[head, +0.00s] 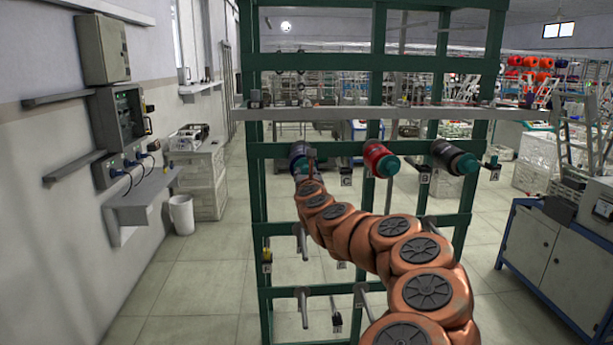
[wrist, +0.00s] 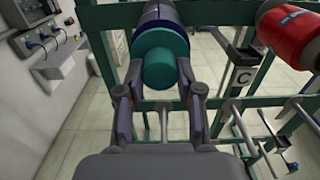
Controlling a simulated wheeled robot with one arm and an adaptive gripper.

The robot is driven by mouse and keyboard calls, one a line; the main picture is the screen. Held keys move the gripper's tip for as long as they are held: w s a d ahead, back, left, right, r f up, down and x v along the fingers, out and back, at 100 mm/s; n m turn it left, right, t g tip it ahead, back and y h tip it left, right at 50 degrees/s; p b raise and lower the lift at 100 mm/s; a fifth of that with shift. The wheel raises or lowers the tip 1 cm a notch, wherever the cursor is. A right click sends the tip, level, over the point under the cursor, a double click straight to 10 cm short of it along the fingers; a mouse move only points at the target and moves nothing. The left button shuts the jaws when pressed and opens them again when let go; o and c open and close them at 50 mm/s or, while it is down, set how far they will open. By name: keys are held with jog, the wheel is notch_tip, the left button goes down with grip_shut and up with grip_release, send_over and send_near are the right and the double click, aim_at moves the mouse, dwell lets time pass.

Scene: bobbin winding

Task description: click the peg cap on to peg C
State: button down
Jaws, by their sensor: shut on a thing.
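The teal peg cap (wrist: 160,68) is between the two fingers of my gripper (wrist: 159,72) in the wrist view, and the gripper is shut on it. The cap is in front of the near end of a dark blue bobbin (wrist: 158,17). In the head view the bobbin (head: 299,152) is at the left of the rack's upper bar, with the C label (head: 346,178) to its right. My gripper (head: 306,174) is just below and in front of it there. Peg C itself is hidden behind the cap and bobbin. I cannot tell whether the cap touches the peg.
A red bobbin (head: 380,159) and a black bobbin (head: 452,157), both with teal caps, sit further right on the green rack (head: 254,200). Bare pegs (head: 304,306) stick out below. A wall shelf (head: 146,197) and a bin (head: 181,214) stand left.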

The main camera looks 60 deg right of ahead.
jog(key=shift+w+d, duration=0.25)
jog(key=shift+w, duration=0.05)
dwell(0.5)
jog(key=c, duration=0.7)
grip_release()
jog(key=shift+s, duration=0.15)
jog(key=shift+s+a, duration=0.4)
jog(key=shift+v, duration=5.4)
jog(key=shift+w, duration=0.1)
